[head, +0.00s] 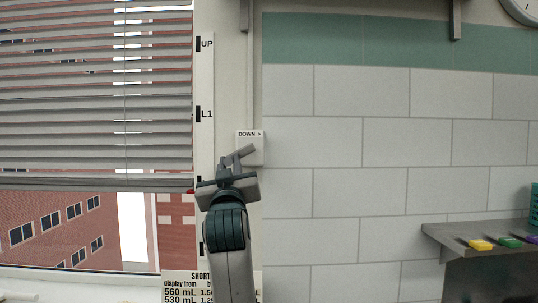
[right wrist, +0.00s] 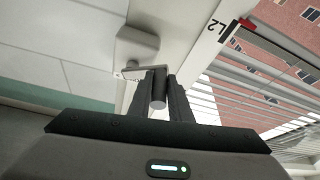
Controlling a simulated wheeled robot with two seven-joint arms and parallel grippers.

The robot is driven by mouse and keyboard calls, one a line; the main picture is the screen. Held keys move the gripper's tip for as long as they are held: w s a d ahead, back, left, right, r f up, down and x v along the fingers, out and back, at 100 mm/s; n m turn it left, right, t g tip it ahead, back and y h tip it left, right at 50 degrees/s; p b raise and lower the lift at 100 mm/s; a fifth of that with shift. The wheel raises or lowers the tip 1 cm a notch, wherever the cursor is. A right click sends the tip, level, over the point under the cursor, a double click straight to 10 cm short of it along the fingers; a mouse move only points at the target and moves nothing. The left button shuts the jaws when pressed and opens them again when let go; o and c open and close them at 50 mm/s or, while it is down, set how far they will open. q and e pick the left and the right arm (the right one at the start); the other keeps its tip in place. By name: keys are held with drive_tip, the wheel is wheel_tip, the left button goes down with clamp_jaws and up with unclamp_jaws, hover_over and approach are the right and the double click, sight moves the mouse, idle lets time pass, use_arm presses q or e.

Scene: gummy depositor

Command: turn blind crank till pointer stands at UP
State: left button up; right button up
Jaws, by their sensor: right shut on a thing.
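The blind (head: 95,100) hangs over the window, its bottom rail (head: 95,184) well below L1. The scale strip (head: 204,75) shows UP near the top and L1 below it. The red pointer (head: 190,191) is low on the strip, partly behind my gripper; in the right wrist view the pointer (right wrist: 247,24) is beside the L2 mark. The white crank box (head: 250,136), labelled "DOWN >", is on the wall right of the strip. My right gripper (head: 237,165) is shut on the dark crank handle (right wrist: 158,92). My left gripper is out of view.
A sign with display figures (head: 185,285) stands low by the sill. A shelf (head: 470,232) with coloured blocks juts from the tiled wall at right. The wall between crank and shelf is clear.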

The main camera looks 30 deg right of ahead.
drive_tip(key=shift+s+d+f, duration=0.45)
drive_tip(key=shift+d+f, duration=0.1)
drive_tip(key=shift+d, duration=0.05)
idle(0.3)
drive_tip(key=s+d, duration=0.2)
drive_tip(key=d, duration=0.1)
drive_tip(key=s+d, duration=0.1)
drive_tip(key=shift+d+f+p, duration=0.1)
drive_tip(key=shift+d+p, duration=0.1)
drive_tip(key=shift+p, duration=0.1)
idle(0.5)
